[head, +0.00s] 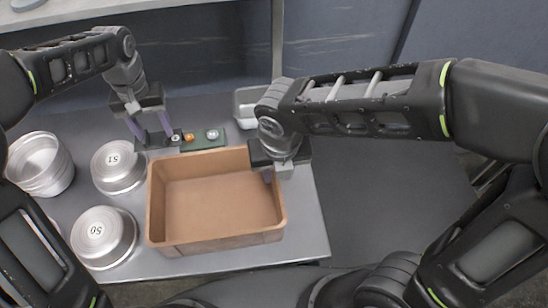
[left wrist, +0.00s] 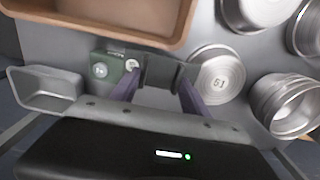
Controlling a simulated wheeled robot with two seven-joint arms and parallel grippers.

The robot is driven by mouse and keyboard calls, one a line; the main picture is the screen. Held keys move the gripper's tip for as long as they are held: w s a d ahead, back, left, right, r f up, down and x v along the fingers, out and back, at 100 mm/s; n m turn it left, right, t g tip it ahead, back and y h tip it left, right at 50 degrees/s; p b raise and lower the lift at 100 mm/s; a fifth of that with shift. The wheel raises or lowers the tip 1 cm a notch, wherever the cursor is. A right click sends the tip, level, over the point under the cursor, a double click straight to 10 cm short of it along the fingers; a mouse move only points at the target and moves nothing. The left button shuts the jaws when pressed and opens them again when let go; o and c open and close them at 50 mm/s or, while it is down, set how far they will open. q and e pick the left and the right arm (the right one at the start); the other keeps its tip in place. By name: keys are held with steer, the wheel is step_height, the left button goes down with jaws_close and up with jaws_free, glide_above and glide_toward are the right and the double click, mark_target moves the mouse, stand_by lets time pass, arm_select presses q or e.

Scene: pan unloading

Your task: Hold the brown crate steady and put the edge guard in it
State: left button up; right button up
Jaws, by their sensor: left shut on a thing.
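The brown crate (head: 215,245) stands open and empty on the grey table in the head view; its rim shows at the top of the left wrist view (left wrist: 100,32). My left gripper (head: 152,138) is beyond the crate's far left corner. It is shut on a dark grey angled piece, seemingly the edge guard (left wrist: 160,73), held between its purple fingers in the left wrist view.
A green block with knobs (head: 205,140) lies behind the crate, close to my left gripper. A metal pan (head: 245,105) stands farther right. Round tins, one marked 51 (head: 118,167) and one marked 50 (head: 103,237), and stacked tins (head: 40,165) crowd the left.

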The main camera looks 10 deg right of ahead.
arm_select(q)
steer(key=shift+f, duration=0.85)
arm_select(e)
steer(key=shift+f, duration=0.35)
arm_select(q)
steer(key=shift+w+f, duration=0.15)
steer(key=shift+w, duration=0.05)
arm_select(e)
steer(key=shift+w, duration=0.2)
arm_select(q)
steer(key=shift+s, duration=0.1)
arm_select(e)
steer(key=shift+s, duration=0.1)
